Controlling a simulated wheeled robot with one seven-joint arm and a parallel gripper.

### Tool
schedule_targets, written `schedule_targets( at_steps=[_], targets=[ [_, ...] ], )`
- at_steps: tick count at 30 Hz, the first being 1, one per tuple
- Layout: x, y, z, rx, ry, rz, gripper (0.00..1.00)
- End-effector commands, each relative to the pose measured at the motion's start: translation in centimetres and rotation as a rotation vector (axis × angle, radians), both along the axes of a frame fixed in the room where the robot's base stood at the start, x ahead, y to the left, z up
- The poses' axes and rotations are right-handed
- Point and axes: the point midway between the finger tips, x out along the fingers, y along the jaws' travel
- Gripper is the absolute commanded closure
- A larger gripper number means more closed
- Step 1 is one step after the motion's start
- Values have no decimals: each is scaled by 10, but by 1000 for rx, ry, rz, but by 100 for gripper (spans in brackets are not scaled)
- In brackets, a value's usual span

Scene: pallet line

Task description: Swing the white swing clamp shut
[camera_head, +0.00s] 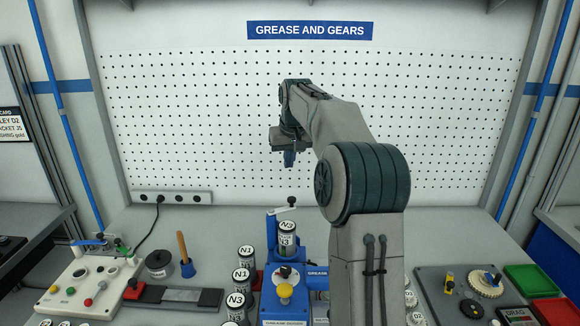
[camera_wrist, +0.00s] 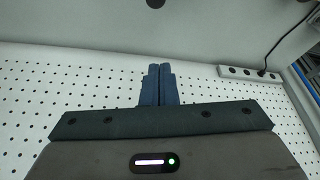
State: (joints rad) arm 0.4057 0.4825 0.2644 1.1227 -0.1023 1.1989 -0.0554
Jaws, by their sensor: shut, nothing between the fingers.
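A pale bar (camera_head: 281,210) with a black knob at its end sits atop the blue post of the centre fixture (camera_head: 271,240); it looks like the white swing clamp. It angles over a cartridge marked N3 (camera_head: 286,226) in that fixture. I cannot tell for sure whether it is open or shut. My gripper (camera_head: 289,160) hangs well above and behind it, in front of the pegboard, touching nothing. In the wrist view its two blue fingers (camera_wrist: 160,68) are together and empty.
More cartridges (camera_head: 240,275) stand left of the fixture. A white control panel (camera_head: 85,287) with knobs is at left, near a wooden-handled tool (camera_head: 184,252). A power strip (camera_head: 172,197) lies along the pegboard (camera_head: 230,130). Green tray (camera_head: 531,280) and red tray (camera_head: 556,311) are at right.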

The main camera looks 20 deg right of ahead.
Motion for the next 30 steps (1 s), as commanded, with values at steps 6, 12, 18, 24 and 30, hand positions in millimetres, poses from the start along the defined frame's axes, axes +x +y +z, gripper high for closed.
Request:
schedule_targets(
  at_steps=[6,12,18,24,30],
  targets=[
    [15,-2,-43,1,5,1,100],
    [25,-3,-77,-1,0,0,100],
    [3,0,-80,-1,0,0,100],
    [-8,1,-83,-1,-1,0,100],
    [-12,1,-84,0,0,-1,100]
  ],
)
